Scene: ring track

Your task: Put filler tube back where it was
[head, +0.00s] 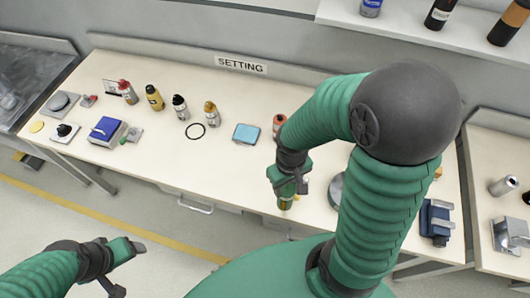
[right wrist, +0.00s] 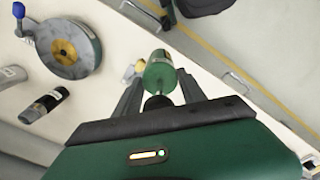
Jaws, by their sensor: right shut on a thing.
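My right gripper (head: 286,193) is shut on the filler tube (head: 285,203), a small green cylinder, over the front part of the bench (head: 235,165). In the right wrist view the tube (right wrist: 160,75) sits between the two fingers of the gripper (right wrist: 157,98), its pale green end facing away and a dark part towards the palm. I cannot tell whether the tube touches the bench. My left gripper (head: 127,268) is open and empty, in front of the bench at the lower left.
A round grey device (right wrist: 68,48) stands near the tube, partly hidden by my arm in the head view. A blue vise (head: 435,220) is at right.

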